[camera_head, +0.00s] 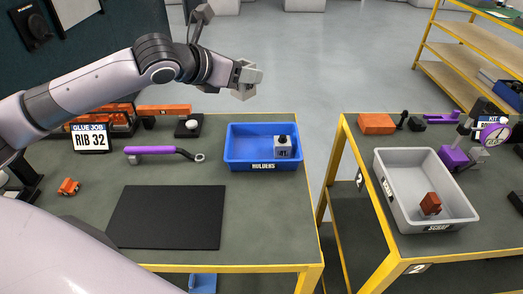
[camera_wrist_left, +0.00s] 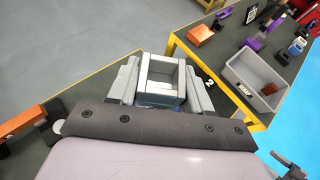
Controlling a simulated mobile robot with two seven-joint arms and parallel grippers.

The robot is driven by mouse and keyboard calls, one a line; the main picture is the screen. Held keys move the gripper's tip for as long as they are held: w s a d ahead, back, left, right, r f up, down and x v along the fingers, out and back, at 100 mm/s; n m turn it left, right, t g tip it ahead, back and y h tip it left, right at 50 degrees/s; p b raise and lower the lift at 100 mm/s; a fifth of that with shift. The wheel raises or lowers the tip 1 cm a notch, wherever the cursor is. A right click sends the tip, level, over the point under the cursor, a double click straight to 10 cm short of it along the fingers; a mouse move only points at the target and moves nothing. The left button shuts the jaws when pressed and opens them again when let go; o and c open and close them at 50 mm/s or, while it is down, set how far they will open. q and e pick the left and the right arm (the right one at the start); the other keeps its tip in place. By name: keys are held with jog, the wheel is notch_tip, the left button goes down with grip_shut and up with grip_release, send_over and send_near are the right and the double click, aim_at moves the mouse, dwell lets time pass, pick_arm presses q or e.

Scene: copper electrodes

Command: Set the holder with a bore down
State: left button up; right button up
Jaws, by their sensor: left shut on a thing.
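My left gripper (camera_head: 242,80) is shut on a pale grey holder (camera_wrist_left: 146,78). It holds the holder up in the air, above the table's far side. In the left wrist view the holder sits between the two grey fingers (camera_wrist_left: 161,88), and its square bore faces the camera. A blue tray labelled HOLDERS (camera_head: 237,164) stands on the left table, lower and nearer than the gripper. Another grey holder (camera_head: 283,151) with a dark top stands in the tray's right part. My right gripper is not in view.
The left table also bears a black mat (camera_head: 168,217), a purple-handled tool (camera_head: 158,150), a GLUE JOB sign (camera_head: 90,138) and orange clamps (camera_head: 163,109). A gap separates it from the right table, where a grey SCRAP tray (camera_head: 400,205) holds a brown block (camera_head: 430,204). The blue tray's left part is clear.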

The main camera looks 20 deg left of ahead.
pick_arm(q)
notch_tip(320, 180, down, 20)
jog(key=shift+r, duration=0.15)
dwell(0.3)
jog(key=o, duration=1.3)
jog(key=shift+c, duration=0.2)
jog(key=b+v, duration=0.1)
jog(key=v, duration=1.1)
jog(key=shift+a, duration=0.1)
